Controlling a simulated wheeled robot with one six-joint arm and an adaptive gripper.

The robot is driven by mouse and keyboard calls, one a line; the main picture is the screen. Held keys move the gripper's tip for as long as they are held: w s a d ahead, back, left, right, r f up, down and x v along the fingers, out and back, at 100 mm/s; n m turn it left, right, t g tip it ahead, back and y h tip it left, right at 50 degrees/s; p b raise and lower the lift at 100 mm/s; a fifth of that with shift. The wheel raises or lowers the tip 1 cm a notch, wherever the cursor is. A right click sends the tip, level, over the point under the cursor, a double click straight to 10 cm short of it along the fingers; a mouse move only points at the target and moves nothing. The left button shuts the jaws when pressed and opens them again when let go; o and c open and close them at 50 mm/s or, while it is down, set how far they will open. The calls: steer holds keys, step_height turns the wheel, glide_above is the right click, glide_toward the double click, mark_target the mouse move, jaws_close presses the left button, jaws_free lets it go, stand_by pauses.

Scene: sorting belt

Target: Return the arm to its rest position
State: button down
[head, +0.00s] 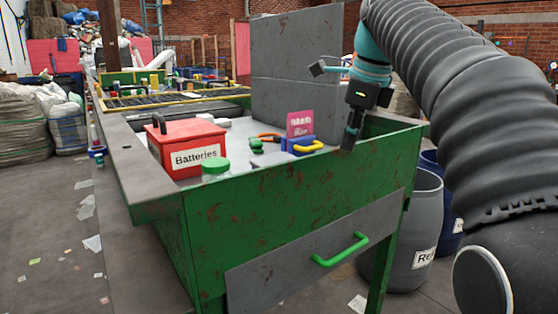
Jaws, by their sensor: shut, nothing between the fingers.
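My gripper (349,138) hangs pointing down over the right part of the green sorting table (240,215), near its right front edge. Its fingers are dark and look shut, with nothing between them. My arm comes in from the right side of the head view, with a black ribbed sleeve and a teal section above the gripper. The gripper is just right of a blue thing with a yellow handle (308,147) and a pink box (300,124). I cannot tell if it touches the table edge.
A red "Batteries" box (187,150) and a green-lidded jar (215,170) stand on the table's left. A grey panel (290,60) rises behind. A grey drawer with a green handle (341,250) is on the front. Barrels (418,225) stand right.

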steer(key=s+d+f+n+t, duration=0.1)
steer(key=s+f+n, duration=1)
steer(key=f, duration=0.3)
steer(key=s+d+f+n+t+h, duration=0.1)
steer(key=s+f+n, duration=1.1)
steer(key=f, duration=0.1)
steer(key=shift+s+d+f+t+h, duration=0.15)
steer(key=shift+s+f+t+h, duration=0.15)
steer(key=shift+s+f, duration=0.1)
